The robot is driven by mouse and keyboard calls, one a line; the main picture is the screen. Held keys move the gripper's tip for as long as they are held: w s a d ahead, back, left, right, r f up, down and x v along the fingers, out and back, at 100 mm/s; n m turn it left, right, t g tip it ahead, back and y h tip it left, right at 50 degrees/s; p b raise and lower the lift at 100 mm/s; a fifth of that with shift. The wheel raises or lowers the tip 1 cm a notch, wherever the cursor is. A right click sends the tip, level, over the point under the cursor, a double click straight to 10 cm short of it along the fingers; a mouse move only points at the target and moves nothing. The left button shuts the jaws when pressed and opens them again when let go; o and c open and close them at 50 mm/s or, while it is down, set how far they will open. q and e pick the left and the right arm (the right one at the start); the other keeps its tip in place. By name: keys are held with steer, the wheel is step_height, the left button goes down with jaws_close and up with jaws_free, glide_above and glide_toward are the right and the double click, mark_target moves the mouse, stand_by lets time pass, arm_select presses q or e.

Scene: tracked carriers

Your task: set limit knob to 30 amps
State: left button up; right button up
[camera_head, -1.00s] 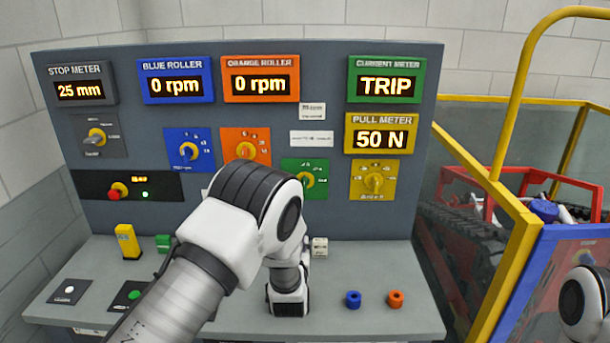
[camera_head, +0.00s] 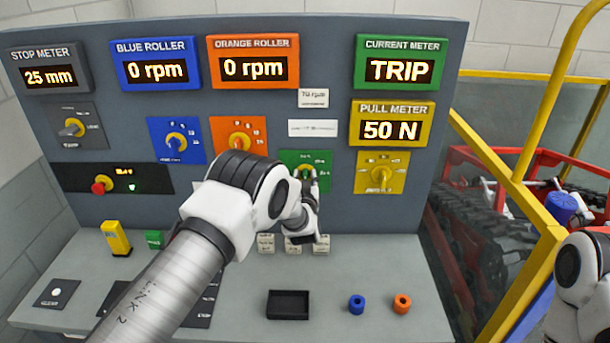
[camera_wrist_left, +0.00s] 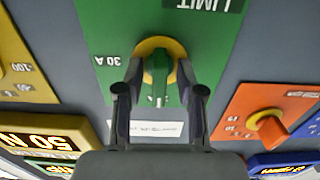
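The limit knob (camera_wrist_left: 165,78) is green with a yellow collar, on a green panel (camera_wrist_left: 110,30) that appears upside down in the left wrist view. Its white mark points down there, away from the "30 A" label (camera_wrist_left: 107,60) at left. In the head view the knob (camera_head: 304,170) is partly hidden by my left gripper (camera_head: 308,182). The left fingers (camera_wrist_left: 160,80) stand on either side of the knob's handle, apart, with small gaps visible. The green current meter (camera_head: 401,66) reads TRIP. My right gripper is not in view; only part of that arm shows at the right edge.
A yellow knob panel (camera_head: 382,185) is right of the limit panel, an orange one (camera_head: 225,130) left. A black tray (camera_head: 288,305) and blue (camera_head: 357,304) and orange (camera_head: 402,303) rings lie on the bench. A yellow rail (camera_head: 545,115) stands at right.

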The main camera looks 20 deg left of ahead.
arm_select(q)
steer(key=shift+s+d+r, duration=0.2)
steer(key=shift+s+r, duration=0.2)
steer(key=shift+c, duration=0.7)
steer(key=shift+s+r, duration=0.15)
steer(key=shift+s, duration=0.05)
jaws_close()
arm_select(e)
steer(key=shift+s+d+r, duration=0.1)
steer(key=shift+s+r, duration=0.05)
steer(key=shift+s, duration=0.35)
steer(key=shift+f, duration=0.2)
